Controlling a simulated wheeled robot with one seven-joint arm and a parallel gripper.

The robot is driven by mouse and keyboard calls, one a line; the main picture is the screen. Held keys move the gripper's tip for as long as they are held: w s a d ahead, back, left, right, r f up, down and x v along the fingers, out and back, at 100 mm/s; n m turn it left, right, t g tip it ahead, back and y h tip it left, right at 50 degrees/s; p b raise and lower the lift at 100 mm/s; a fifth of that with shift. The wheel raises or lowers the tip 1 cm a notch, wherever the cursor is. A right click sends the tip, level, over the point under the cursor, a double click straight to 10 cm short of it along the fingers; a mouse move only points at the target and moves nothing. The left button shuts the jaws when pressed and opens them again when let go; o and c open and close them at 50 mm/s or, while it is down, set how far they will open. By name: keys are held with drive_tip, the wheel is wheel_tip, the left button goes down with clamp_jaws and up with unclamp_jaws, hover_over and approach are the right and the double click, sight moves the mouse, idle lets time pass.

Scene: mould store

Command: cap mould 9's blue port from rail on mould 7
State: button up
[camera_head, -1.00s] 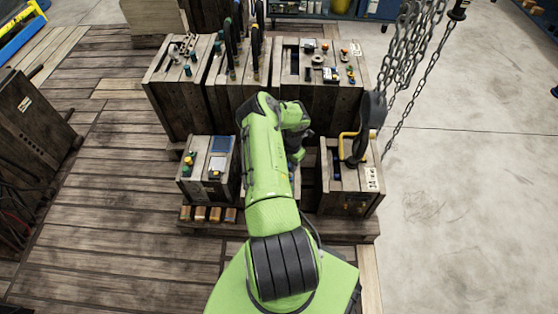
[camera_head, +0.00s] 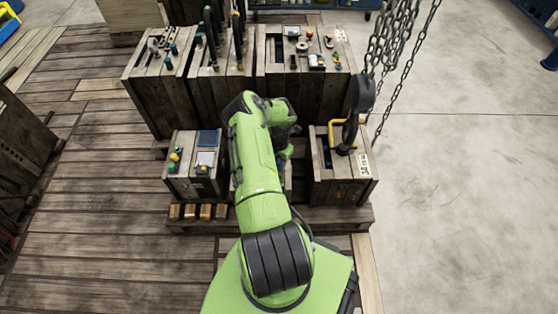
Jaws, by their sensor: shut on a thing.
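Several wooden moulds stand in two rows, and I cannot read their numbers. The front-left mould (camera_head: 188,181) has green and yellow knobs on top and a blue-and-grey plate. The front-right mould (camera_head: 338,187) has a yellow handle (camera_head: 334,128) and a dark blue spot (camera_head: 327,158) in a slot; I cannot tell if that is a port. Between them, my green arm covers most of another mould. The back-left mould (camera_head: 155,92) carries small teal pieces (camera_head: 173,49). My gripper is hidden behind my own arm, so its fingers and anything in them do not show.
A dark hook (camera_head: 350,130) on chains (camera_head: 392,50) hangs by the front-right mould, close to its handle. Tall dark rods rise from the back-middle mould (camera_head: 222,90). Small wooden blocks (camera_head: 205,211) lie on the pallet's front edge. Concrete floor (camera_head: 455,190) at right is clear.

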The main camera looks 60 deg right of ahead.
idle(0.4)
drive_tip(key=shift+f, duration=0.35)
drive_tip(key=shift+b, duration=0.3)
drive_tip(key=shift+f, duration=0.35)
drive_tip(key=shift+f+b, duration=0.35)
drive_tip(key=shift+b, duration=0.2)
idle(0.4)
drive_tip(key=o, duration=1.1)
drive_tip(key=shift+c, duration=0.2)
wheel_tip(320, 180, up, 16)
drive_tip(key=p, duration=0.5)
drive_tip(key=shift+p, duration=0.3)
